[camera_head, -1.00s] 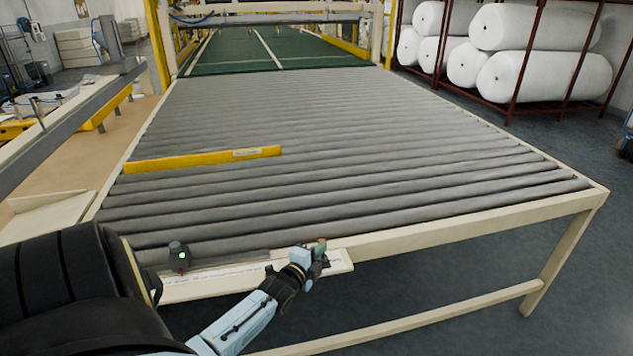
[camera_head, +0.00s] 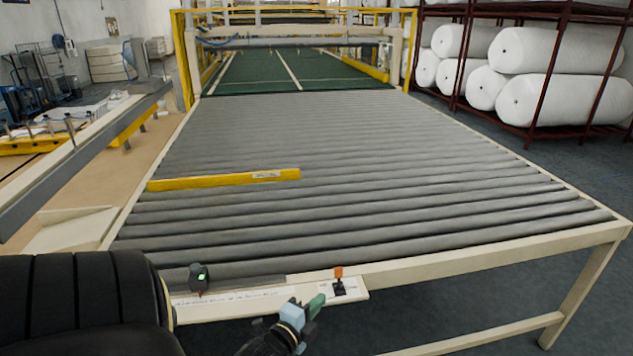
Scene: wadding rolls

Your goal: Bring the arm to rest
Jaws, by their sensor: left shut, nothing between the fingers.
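My left gripper (camera_head: 314,306) is low in the middle of the head view, in front of the roller table's (camera_head: 450,268) near edge. Its green fingertips are shut and empty, and point up and to the right. It appears apart from the white panel (camera_head: 240,305) on that edge. A small orange-topped black switch (camera_head: 339,272) stands on the panel's right end, just above and right of the fingertips. My right gripper is not in view.
A small black device with a green light (camera_head: 198,278) sits at the panel's left end. A yellow bar (camera_head: 224,180) lies across the grey rollers. White rolls (camera_head: 560,98) rest on a red rack at the right. Dark floor is open below the table's front right.

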